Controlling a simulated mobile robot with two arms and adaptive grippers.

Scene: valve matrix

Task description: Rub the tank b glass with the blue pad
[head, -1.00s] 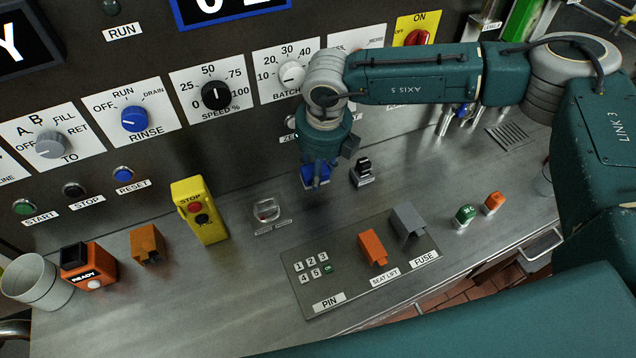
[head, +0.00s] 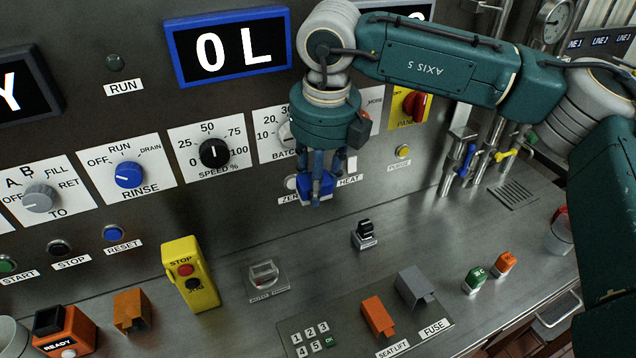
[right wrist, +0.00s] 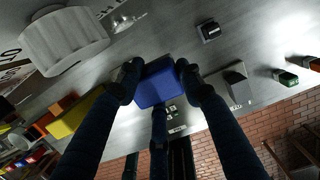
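The blue pad (head: 304,191) is a small blue block held in the fingers of my right gripper (head: 317,188), raised above the bench in front of the panel near the ZERO and HEAT labels. In the right wrist view the blue pad (right wrist: 157,84) sits between the fingertips, with fingers on both sides and a third finger below. My right gripper (right wrist: 158,80) is shut on it. I cannot make out a glass marked tank B in these frames. My left gripper is not in view.
The panel carries several knobs, such as the speed knob (head: 214,153). On the bench stand a yellow stop box (head: 190,277), a small black switch (head: 364,234), an orange cover (head: 377,317) and a grey cover (head: 415,289). Valves with blue and yellow handles (head: 466,160) stand at right.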

